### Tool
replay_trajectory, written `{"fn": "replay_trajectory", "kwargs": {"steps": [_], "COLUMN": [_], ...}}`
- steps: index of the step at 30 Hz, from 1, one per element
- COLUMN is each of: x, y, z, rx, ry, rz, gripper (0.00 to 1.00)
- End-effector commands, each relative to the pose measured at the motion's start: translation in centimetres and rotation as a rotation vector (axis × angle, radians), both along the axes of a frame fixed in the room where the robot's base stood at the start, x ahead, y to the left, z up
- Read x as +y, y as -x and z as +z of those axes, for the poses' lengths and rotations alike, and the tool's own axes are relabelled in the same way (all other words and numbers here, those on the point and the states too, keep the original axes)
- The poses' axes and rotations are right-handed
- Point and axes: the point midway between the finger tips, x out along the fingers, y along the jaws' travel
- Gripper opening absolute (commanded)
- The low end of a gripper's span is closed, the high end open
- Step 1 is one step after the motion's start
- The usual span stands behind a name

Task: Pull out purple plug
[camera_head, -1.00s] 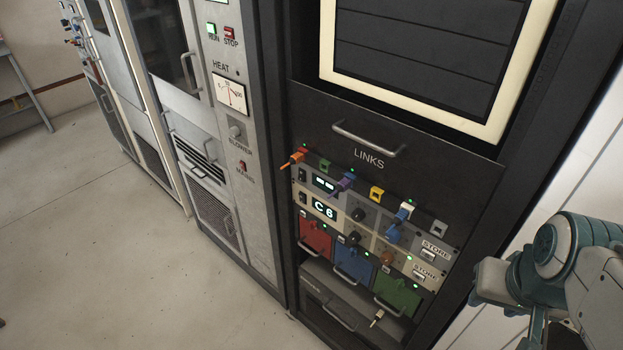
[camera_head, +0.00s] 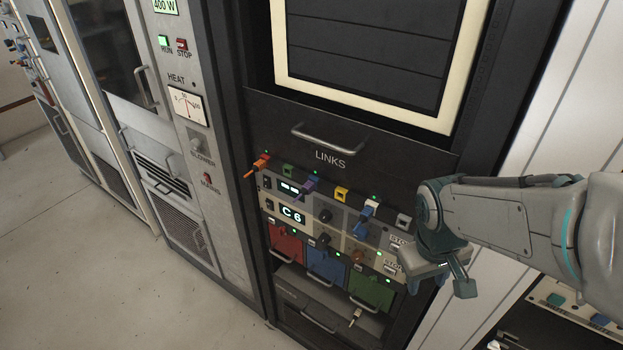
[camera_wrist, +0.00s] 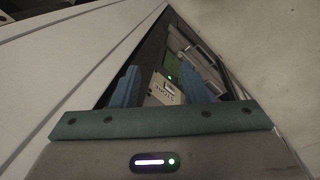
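The purple plug (camera_head: 311,187) sits in the top row of the LINKS panel, between the green socket and the yellow socket. Its cable end slants down to the left. My gripper (camera_head: 438,286) is to the right of the panel's lower right corner, apart from the plug. In the wrist view my gripper (camera_wrist: 158,80) has its two blue fingers spread with nothing held. The purple plug cannot be made out in the wrist view; a STORE label (camera_wrist: 163,90) and a green light show between the fingers.
An orange plug (camera_head: 257,168) is left of the purple one, and a blue plug (camera_head: 364,216) is to the right. Knobs and displays lie below. A handle (camera_head: 327,138) juts out above the panel. Open floor (camera_head: 90,260) lies to the left.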

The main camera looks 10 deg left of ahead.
Motion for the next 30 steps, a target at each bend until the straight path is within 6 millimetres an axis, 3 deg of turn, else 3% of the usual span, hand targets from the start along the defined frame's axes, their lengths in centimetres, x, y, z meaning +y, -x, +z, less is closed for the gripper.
{"fn": "replay_trajectory", "kwargs": {"steps": [6, 15, 23, 29, 30], "x": [2.1, 5.0, 8.6, 12.6, 13.6], "y": [-2.4, -5.4, -8.0, -9.6, -9.8], "z": [-4.7, -9.0, -10.1, -9.4, -8.5], "rx": [0.106, 0.168, 0.152, 0.100, 0.093], "ry": [0.194, 0.527, 0.839, 1.081, 1.130], "rz": [0.259, 0.617, 0.900, 1.092, 1.135], "gripper": [0.40, 0.40, 0.40, 0.40, 0.40]}}
